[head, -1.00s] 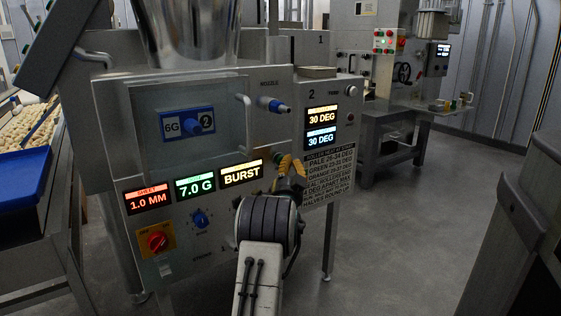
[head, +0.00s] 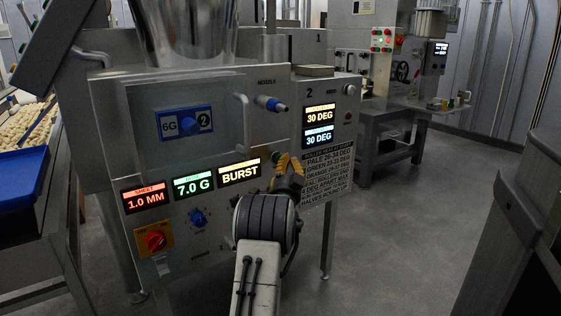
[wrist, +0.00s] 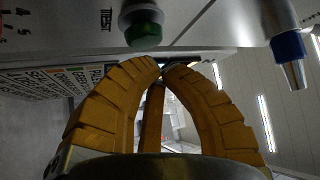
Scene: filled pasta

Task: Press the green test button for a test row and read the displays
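The green test button (wrist: 145,34) stands out from the panel beside a TEST label in the wrist view; in the head view it (head: 276,157) shows just left of my fingers. My gripper (wrist: 163,70) has its yellow fingertips together with nothing between them. The tips are close to the button, and a gap seems to show. The red display (head: 146,198) reads 1.0 MM, the green display (head: 194,186) 7.0 G and the yellow display (head: 240,172) BURST. The upper right display (head: 320,114) and the lower right display (head: 319,137) both read 30 DEG.
A blue-tipped nozzle fitting (wrist: 289,47) juts out near my fingers. The panel also has a red knob (head: 155,240), a blue dial (head: 197,217) and a text plate (head: 326,173). A grey machine part (head: 520,210) stands at right; the floor between is clear.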

